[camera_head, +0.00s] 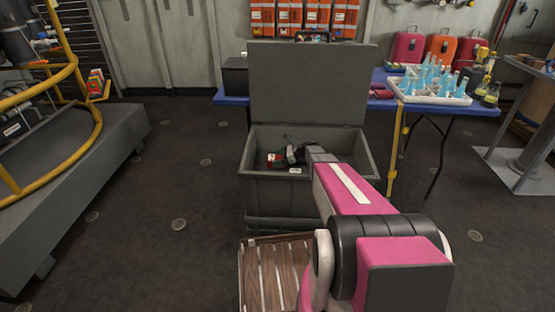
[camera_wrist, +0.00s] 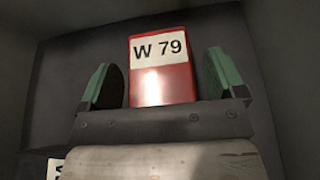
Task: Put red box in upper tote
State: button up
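The red box (camera_wrist: 165,85) with a white "W 79" label fills the middle of the wrist view; its lower end is hidden behind my gripper's body. In the head view a small red and white patch of it (camera_head: 273,160) shows inside the grey tote (camera_head: 253,185), whose lid (camera_head: 310,85) stands raised. My gripper (camera_wrist: 163,78) is down in this tote. Its green fingers with dark pads stand on either side of the box, with a narrow gap showing on each side. It looks open.
Another white label (camera_wrist: 55,169) shows at the lower left of the wrist view. A wooden slatted pallet (camera_head: 270,275) lies in front of the tote. A blue table (camera_head: 465,108) with bottles stands behind right. A yellow-railed platform (camera_head: 80,150) stands left, with clear floor between.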

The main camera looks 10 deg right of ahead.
jog(key=shift+d+r, duration=0.15)
jog(key=shift+r, duration=0.05)
jog(key=v, duration=1.1)
jog(key=shift+s+d+r, duration=0.1)
jog(key=shift+d, duration=0.2)
dwell(0.8)
